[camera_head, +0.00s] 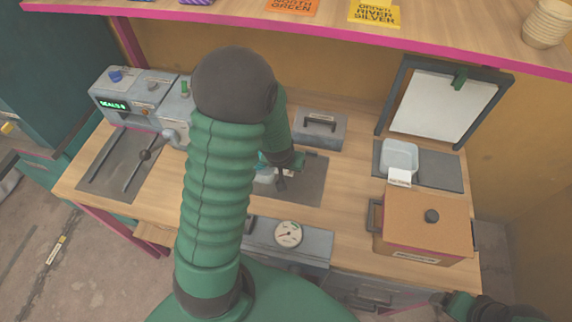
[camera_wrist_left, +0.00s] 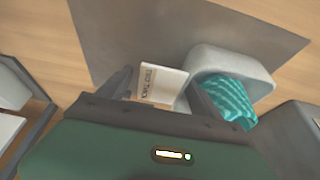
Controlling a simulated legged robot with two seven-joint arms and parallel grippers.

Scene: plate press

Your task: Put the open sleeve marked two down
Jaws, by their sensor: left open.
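My left gripper (camera_head: 280,182) is open and low over a dark grey mat (camera_head: 309,182), partly hidden by my arm. In the left wrist view, a small white card (camera_wrist_left: 162,84) with blurred print shows between the fingers of that gripper (camera_wrist_left: 156,98). Just right of it, a pale tray (camera_wrist_left: 240,62) holds a teal striped piece (camera_wrist_left: 230,98).
A brown box (camera_head: 420,215) with a dark knob and a white dish (camera_head: 399,155) on another mat stand to the right. Behind are a grey handled block (camera_head: 319,126) and a clipboard (camera_head: 435,105). A gauge (camera_head: 288,233) is at the front, a control machine (camera_head: 130,95) at left.

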